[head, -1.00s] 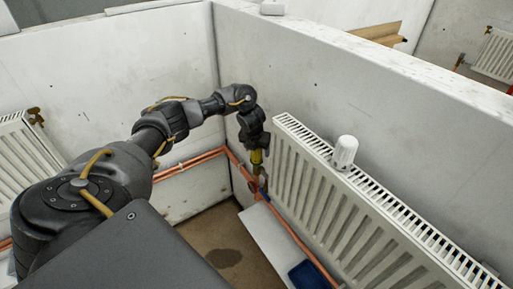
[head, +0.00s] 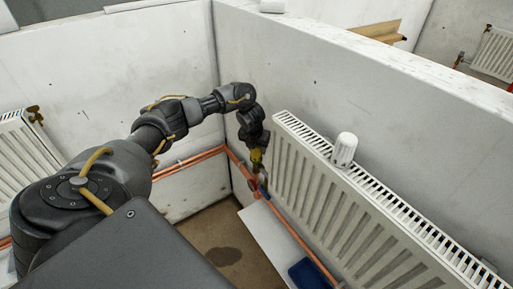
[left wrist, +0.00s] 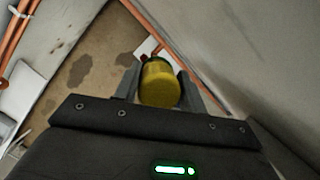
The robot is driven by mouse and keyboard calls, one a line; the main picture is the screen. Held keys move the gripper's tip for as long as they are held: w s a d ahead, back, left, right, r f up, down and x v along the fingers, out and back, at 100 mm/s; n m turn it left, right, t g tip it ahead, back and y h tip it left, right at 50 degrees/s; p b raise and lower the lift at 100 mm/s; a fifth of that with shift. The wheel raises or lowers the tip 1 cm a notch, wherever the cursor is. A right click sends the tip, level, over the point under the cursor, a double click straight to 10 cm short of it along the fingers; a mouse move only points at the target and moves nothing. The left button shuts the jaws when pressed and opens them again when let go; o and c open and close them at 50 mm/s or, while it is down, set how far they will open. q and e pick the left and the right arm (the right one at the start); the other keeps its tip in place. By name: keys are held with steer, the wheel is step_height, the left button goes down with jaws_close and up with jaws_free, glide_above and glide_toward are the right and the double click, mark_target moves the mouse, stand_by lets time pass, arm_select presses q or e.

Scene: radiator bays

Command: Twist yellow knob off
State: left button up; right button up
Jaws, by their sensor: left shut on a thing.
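The yellow knob (left wrist: 160,84) sits between the two fingers of my left gripper (left wrist: 158,88) in the left wrist view, its round top facing the camera. In the head view the knob (head: 256,156) shows as a small yellow patch under my left gripper (head: 257,152), at the left end of the near radiator. My left gripper points down and is shut on the knob. The valve under the knob is mostly hidden by the gripper. I cannot tell whether the knob is still on its valve. My right gripper is not in view.
The white radiator (head: 350,215) hangs on the wall just right of my left gripper, with a white knob (head: 344,149) standing on its top. Copper pipes (head: 190,161) run low along the walls. A white board (head: 262,235) and a blue item (head: 308,273) lie on the floor below.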

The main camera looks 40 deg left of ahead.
arm_select(q)
steer(key=shift+p, duration=0.4)
steer(key=n+p, duration=0.2)
steer(key=n, duration=0.1)
steer(key=n+g+y+p, duration=0.1)
steer(key=n+p, duration=0.5)
steer(key=shift+s+r+g+y, duration=0.1)
steer(key=shift+s+g+y, duration=0.15)
steer(key=shift+g+y, duration=0.05)
steer(key=shift+n+p, duration=0.4)
steer(key=shift+n, duration=0.3)
steer(key=shift+a+f+n+g+y, duration=0.1)
steer(key=shift+f+n+g+y, duration=0.25)
steer(key=shift+n, duration=0.45)
steer(key=shift+r, duration=0.1)
steer(key=shift+r, duration=0.15)
steer(key=shift+w+a+r+p, duration=0.1)
steer(key=shift+r+p, duration=0.15)
steer(key=shift+p, duration=0.3)
steer(key=shift+w+a+r, duration=0.1)
steer(key=shift+w+r, duration=0.1)
